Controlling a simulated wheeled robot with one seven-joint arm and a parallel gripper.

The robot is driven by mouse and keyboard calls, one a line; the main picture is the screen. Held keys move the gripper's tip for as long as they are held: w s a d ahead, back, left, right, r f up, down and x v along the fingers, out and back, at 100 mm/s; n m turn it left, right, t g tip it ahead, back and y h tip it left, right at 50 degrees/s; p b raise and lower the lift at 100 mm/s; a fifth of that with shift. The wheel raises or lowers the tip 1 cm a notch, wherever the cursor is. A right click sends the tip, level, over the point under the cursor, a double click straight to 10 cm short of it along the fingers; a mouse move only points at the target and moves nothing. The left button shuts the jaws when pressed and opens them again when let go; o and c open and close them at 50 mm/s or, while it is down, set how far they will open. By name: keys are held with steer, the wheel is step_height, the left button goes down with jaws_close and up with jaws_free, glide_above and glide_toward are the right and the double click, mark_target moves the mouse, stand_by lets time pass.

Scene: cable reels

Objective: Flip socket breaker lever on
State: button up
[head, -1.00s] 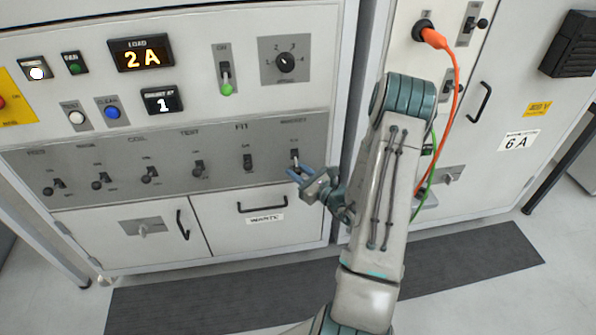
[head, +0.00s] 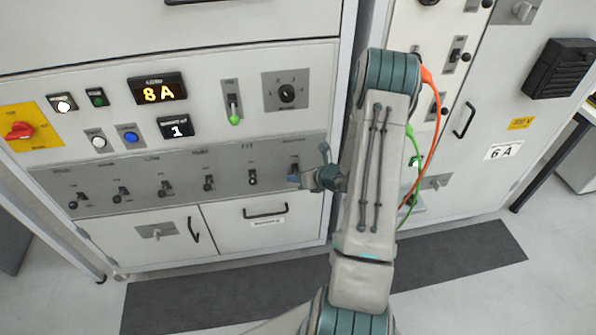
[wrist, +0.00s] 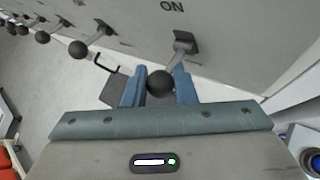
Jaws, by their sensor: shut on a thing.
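The rightmost lever (head: 295,169) of the lower row on the grey panel (head: 229,183) is the one my gripper (head: 301,180) is at. Its label is too small to read in the head view. In the wrist view, its round black knob (wrist: 160,84) sits between the two blue fingers of my gripper (wrist: 158,90), which are shut on it. The metal stem (wrist: 178,55) runs from the knob to a dark square mount on the panel. The word ON is printed on the panel near this mount. In the head view the fingers partly hide the knob.
More levers stand to the left in the row, the nearest being the FIT lever (head: 252,176). A load display (head: 158,89) reads 8 A. A green-tipped lever (head: 233,109) and a rotary dial (head: 287,93) are above. An orange cable (head: 433,140) hangs right of my arm.

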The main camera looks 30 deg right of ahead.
steer(key=shift+w+d+r+m+g+p, duration=0.15)
steer(key=shift+r+m+g+p, duration=0.3)
steer(key=shift+p, duration=0.6)
steer(key=shift+g, duration=0.25)
steer(key=o, duration=1)
steer(key=shift+c, duration=0.2)
steer(key=v, duration=1.3)
steer(key=shift+s+d, duration=0.2)
steer(key=shift+s, duration=0.05)
steer(key=shift+r, duration=0.15)
